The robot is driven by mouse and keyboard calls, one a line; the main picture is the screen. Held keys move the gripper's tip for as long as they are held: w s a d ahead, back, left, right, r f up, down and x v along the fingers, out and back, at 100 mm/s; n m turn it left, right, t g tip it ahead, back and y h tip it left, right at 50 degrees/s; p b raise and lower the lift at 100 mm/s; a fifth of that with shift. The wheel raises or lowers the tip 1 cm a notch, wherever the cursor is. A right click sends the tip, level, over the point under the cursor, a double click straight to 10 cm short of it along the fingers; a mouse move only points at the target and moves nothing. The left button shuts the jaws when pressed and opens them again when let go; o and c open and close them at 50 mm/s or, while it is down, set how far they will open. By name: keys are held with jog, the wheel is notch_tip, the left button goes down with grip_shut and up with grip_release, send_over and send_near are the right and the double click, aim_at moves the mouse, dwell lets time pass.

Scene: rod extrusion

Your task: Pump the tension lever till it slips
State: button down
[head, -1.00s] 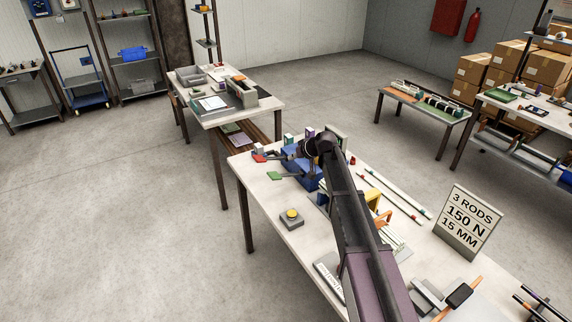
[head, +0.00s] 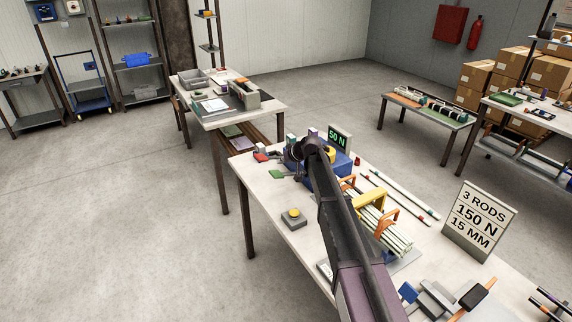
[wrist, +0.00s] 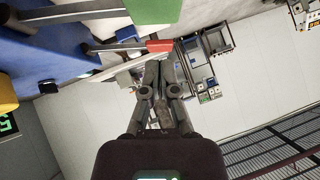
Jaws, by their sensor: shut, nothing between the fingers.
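A blue machine (head: 322,182) stands at the far end of the front table, partly hidden by my arm. A red-ended lever (head: 261,157) sticks out at its left; its red end also shows in the wrist view (wrist: 160,46). A green block (wrist: 153,10) shows above it in the wrist view; I cannot tell which lever it belongs to. My gripper (wrist: 161,64) is shut and empty, its fingertips just below the red end in that view. I cannot tell whether they touch. In the head view my wrist hides the fingers. A display (head: 338,138) reads 50 N in green.
A yellow button box (head: 293,218) stands at the table's left. White rods (head: 402,198) lie right of my arm; a rack of rods (head: 388,232) with orange handles is nearer. A sign (head: 478,220) reads 3 rods, 150 N, 15 mm. Floor to the left is clear.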

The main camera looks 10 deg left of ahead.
aim_at(276, 172)
jog(key=shift+s+a+f+b, duration=0.15)
jog(key=shift+f+b, duration=0.4)
jog(key=shift+f, duration=0.05)
jog(key=shift+s+a+f+b, duration=0.1)
jog(key=shift+a+f+b, duration=0.1)
jog(key=shift+f+b, duration=0.4)
jog(key=shift+s+a+f+b, duration=0.15)
jog(key=shift+f+b, duration=0.3)
jog(key=shift+f, duration=0.2)
jog(key=shift+d+f, duration=0.15)
jog(key=shift+d, duration=0.1)
